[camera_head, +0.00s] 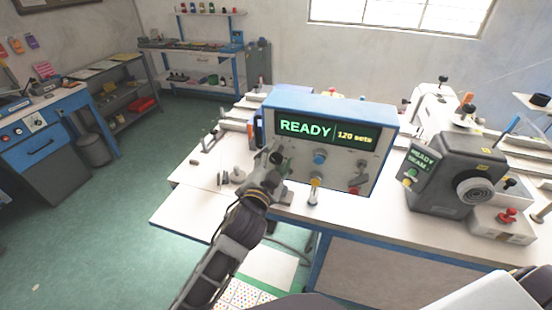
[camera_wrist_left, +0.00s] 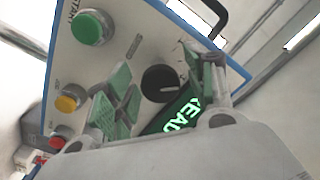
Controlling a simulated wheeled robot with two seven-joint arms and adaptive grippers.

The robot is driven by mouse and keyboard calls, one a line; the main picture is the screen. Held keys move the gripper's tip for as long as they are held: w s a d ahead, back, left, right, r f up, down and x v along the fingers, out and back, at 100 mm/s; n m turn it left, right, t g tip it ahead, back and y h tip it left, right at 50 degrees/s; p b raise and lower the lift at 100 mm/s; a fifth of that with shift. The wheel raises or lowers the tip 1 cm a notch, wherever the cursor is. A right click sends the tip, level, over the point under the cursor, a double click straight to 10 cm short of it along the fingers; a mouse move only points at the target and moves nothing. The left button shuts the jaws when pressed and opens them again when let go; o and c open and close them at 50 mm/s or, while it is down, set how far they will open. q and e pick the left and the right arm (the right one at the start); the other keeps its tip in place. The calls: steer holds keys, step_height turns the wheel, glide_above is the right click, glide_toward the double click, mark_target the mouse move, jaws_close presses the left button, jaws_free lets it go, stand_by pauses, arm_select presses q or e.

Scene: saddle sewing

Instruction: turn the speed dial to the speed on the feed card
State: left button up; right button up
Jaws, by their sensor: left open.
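The control box (camera_head: 388,125) has a blue top and a pale front panel, with a lit display (camera_head: 305,128) reading "READY" and "120 sets". My left gripper (camera_head: 277,164) is at the left part of this panel, below the display, and covers part of it. In the left wrist view, a round black dial (camera_wrist_left: 160,83) with a pale mark lies between the two open fingers (camera_wrist_left: 163,88) with green pads. I see no clear contact with it. The dial's scale is too small to read. I cannot make out a feed card. My right gripper is out of view.
The wrist view shows a green button (camera_wrist_left: 90,27) marked START, a yellow button (camera_wrist_left: 70,102) and a red one (camera_wrist_left: 58,141). A dark sewing machine unit (camera_head: 455,165) stands to the right on the white bench (camera_head: 340,215). Green floor is clear at left.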

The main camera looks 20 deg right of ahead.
arm_select(q)
steer(key=c, duration=1)
steer(key=shift+c, duration=0.2)
steer(key=shift+n, duration=0.4)
steer(key=n+p, duration=0.1)
steer(key=n, duration=0.2)
steer(key=shift+n+p, duration=0.9)
steer(key=shift+n, duration=1.2)
steer(key=o, duration=1)
